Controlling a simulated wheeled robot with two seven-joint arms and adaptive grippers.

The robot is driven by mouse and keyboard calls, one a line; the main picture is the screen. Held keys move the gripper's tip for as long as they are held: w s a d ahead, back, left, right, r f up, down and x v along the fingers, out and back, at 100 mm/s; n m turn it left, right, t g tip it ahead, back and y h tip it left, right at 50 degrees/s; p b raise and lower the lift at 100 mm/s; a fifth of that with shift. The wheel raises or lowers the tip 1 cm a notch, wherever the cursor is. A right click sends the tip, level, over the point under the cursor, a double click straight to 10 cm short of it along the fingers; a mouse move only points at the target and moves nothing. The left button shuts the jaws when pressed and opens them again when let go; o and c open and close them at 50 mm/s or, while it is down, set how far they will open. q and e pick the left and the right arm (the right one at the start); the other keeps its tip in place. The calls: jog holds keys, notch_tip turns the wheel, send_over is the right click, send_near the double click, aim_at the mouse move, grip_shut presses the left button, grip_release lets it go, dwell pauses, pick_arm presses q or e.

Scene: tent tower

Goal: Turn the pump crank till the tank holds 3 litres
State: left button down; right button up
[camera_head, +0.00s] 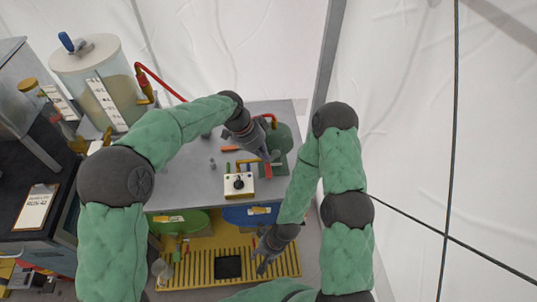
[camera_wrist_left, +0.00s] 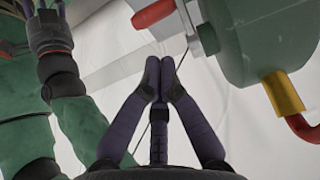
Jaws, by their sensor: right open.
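The green pump (camera_head: 281,143) stands at the right of the grey worktop; its rounded green body also shows in the left wrist view (camera_wrist_left: 265,35). The red crank handle (camera_head: 268,171) sticks out at its front and shows in the left wrist view (camera_wrist_left: 152,14). My left gripper (camera_head: 263,156) is beside the handle; its fingers meet (camera_wrist_left: 160,72) with nothing visible between them, apart from the handle. The clear tank (camera_head: 120,88) stands at the left with a white scale strip; its level is too small to read. My right gripper (camera_head: 265,263) is open and empty, low in front of the worktop.
A red hose (camera_head: 158,83) runs from the tank behind my left arm. A white box with a black knob (camera_head: 239,185) sits near the worktop's front edge. Green and blue bins (camera_head: 183,222) and a yellow slatted rack (camera_head: 200,265) lie below. A clipboard (camera_head: 36,207) lies at left.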

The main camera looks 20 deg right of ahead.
pick_arm(q)
jog(key=b+x, duration=0.2)
jog(key=x, duration=0.8)
jog(key=shift+b, duration=0.35)
jog(key=shift+s, duration=0.1)
